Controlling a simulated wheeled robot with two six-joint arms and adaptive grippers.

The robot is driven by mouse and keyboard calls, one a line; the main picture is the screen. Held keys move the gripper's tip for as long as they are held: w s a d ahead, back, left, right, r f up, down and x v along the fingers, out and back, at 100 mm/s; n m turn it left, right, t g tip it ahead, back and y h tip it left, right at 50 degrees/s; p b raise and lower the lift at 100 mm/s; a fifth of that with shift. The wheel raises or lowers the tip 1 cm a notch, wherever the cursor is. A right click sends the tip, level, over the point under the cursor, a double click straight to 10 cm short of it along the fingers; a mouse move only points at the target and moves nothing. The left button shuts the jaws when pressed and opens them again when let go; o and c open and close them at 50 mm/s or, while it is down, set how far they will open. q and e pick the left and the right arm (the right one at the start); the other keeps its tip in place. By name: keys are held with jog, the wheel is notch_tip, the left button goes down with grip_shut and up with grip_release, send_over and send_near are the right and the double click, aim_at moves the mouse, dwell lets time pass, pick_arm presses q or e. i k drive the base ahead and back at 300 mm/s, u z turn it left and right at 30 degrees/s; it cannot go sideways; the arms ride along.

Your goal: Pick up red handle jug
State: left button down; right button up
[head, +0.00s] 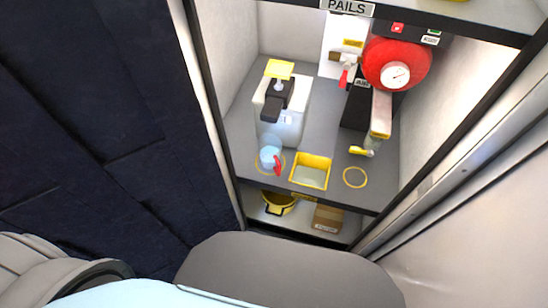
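A small pale blue jug (268,155) with a red handle (277,166) stands on the grey shelf (333,184) of a recessed cabinet. It stands at the shelf's front left, on a yellow ring mark, with its handle towards the front right. Neither of my grippers shows in the head view, so I cannot see whether they are open or shut.
A yellow tray (310,171) sits right of the jug. An empty yellow ring (355,177) is further right. Behind stand a white container (290,126) with a dark pump and a red tank (396,64) with a gauge. Below are a yellow pail (277,203) and a cardboard box (327,219).

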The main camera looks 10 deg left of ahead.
aim_at(269, 146)
jog(key=u, duration=1.4)
jog(key=i, duration=0.65)
jog(key=z, duration=1.05)
